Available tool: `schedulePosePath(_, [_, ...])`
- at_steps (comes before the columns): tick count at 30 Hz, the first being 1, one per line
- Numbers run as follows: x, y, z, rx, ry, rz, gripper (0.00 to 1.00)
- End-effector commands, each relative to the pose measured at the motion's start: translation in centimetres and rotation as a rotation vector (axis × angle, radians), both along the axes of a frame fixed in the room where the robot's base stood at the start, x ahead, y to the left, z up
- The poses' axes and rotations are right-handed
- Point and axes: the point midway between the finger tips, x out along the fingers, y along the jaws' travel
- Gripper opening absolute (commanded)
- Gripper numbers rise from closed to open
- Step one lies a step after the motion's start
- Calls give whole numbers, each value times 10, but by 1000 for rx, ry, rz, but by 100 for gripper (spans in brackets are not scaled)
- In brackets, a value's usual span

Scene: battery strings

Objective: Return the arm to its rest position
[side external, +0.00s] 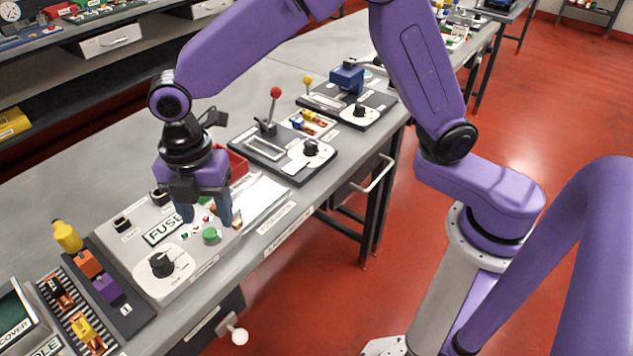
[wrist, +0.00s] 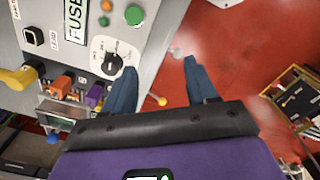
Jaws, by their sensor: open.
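My gripper (side external: 207,207) hangs from my purple arm above the right part of the fuse panel (side external: 152,287) in the side external view. Its two blue fingers are apart, with nothing seen between them. In the wrist view my gripper (wrist: 157,78) is also open, its fingers pointing over the bench edge with the red floor beyond. The panel (wrist: 90,20) with its black dial (wrist: 112,60) and green button (wrist: 134,14) lies to the left of the fingers there. Whether a fingertip touches the panel is hard to tell.
Orange (side external: 88,263) and purple (side external: 107,288) blocks stand on a dark base left of the panel, beside a yellow part (side external: 67,236). A red-knobbed lever (side external: 275,93) and a blue device (side external: 347,78) stand farther along the bench. The space above the bench looks open.

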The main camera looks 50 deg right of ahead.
Motion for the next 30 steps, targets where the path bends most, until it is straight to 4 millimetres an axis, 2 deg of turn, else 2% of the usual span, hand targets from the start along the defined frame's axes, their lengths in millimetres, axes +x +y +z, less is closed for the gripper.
schedulePosePath(1, [-13,-17,9,4,-2,-65,57])
schedulePosePath(3, [-31,-38,17,7,-2,-158,57])
schedulePosePath(9, [-86,-102,33,14,0,-428,57])
schedulePosePath(18, [-169,-200,36,25,6,-823,57])
schedulePosePath(21, [-191,-224,33,28,9,-925,57])
schedulePosePath(24, [-205,-241,29,28,11,-996,57])
schedulePosePath(30, [-215,-252,26,28,12,-1049,57])
